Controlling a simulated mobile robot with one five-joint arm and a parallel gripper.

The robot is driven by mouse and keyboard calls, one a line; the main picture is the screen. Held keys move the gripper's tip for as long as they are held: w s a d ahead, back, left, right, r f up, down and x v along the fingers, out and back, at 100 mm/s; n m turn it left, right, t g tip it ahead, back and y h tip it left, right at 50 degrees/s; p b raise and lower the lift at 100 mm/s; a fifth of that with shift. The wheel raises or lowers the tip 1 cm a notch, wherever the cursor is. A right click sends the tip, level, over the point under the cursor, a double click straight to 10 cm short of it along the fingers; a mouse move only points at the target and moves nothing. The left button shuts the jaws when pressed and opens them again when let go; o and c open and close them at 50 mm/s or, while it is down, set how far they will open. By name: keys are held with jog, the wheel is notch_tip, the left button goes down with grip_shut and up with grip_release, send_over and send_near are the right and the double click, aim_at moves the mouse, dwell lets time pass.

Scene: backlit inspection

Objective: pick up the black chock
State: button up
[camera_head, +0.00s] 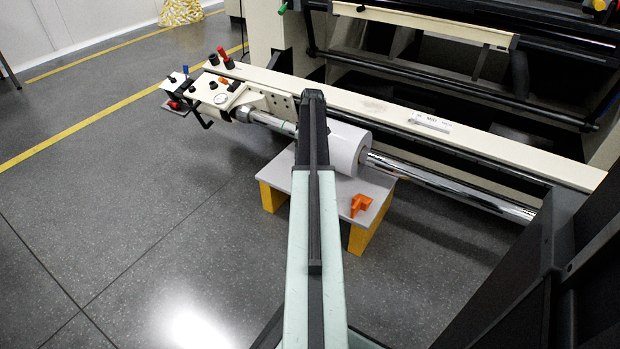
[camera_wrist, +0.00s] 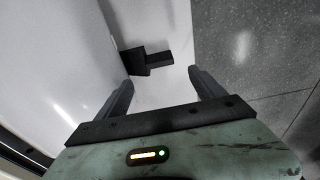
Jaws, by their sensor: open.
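The black chock (camera_wrist: 147,61) shows in the wrist view as a dark block with a narrower arm reaching right. It lies on a pale surface against the big white roll (camera_wrist: 50,65). My gripper (camera_wrist: 160,76) is open and empty, one finger on each side of the picture's middle. The chock is beyond the fingertips, nearer the left one; I cannot tell the exact gap. In the head view my arm hides the chock and the gripper. The white roll (camera_head: 349,147) shows there behind my arm, above a low grey-topped stand (camera_head: 378,187).
An orange chock (camera_head: 361,204) sits on the stand's right front, beside yellow legs (camera_head: 362,238). A shiny shaft (camera_head: 450,185) runs through the roll, before a long cream beam (camera_head: 480,152). Dark machine parts stand at right. Grey floor (camera_head: 140,240) is open at left.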

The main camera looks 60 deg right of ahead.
jog(key=f+b, duration=0.7)
jog(key=shift+w+f, duration=0.25)
jog(key=shift+f, duration=0.15)
jog(key=shift+r, duration=0.25)
jog(key=c, duration=1.6)
